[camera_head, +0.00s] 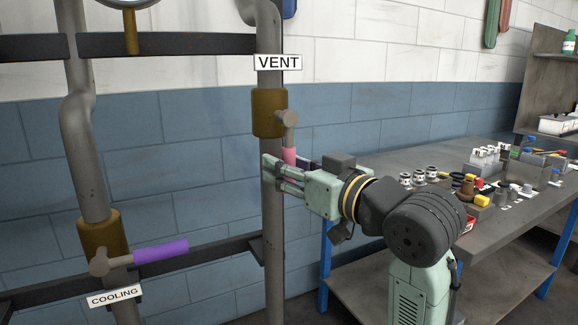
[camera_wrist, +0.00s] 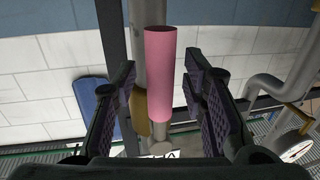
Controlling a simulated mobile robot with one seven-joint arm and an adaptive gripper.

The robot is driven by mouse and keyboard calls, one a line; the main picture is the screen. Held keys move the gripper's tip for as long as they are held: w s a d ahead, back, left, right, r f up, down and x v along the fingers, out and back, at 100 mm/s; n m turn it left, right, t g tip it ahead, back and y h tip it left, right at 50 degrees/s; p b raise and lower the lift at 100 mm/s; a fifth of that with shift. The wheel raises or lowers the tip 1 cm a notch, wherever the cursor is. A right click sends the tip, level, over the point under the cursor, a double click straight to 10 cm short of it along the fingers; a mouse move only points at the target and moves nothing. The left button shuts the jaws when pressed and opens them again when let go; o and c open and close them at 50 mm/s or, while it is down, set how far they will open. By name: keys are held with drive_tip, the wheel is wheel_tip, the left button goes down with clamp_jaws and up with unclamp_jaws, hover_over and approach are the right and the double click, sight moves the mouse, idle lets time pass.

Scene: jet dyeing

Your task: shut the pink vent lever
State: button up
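The pink vent lever (camera_head: 289,156) hangs straight down from the brass valve (camera_head: 270,113) on the vertical pipe under the VENT label (camera_head: 278,62). My gripper (camera_head: 277,172) is at the lever, its fingers reaching left toward the pipe and hiding the lever's lower part in the head view. In the wrist view, the pink lever (camera_wrist: 165,72) lies between the two open fingers of my gripper (camera_wrist: 163,92), with a visible gap on both sides. The brass valve also shows behind the lever in the wrist view (camera_wrist: 141,112).
A purple lever (camera_head: 160,251) sticks out sideways from the pipe with the COOLING label (camera_head: 115,297), at lower left. A workbench (camera_head: 390,158) with several small items stands at right. A horizontal dark rail (camera_head: 205,255) runs along the wall.

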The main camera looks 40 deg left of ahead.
drive_tip(key=shift+c, duration=0.3)
clamp_jaws()
idle(0.5)
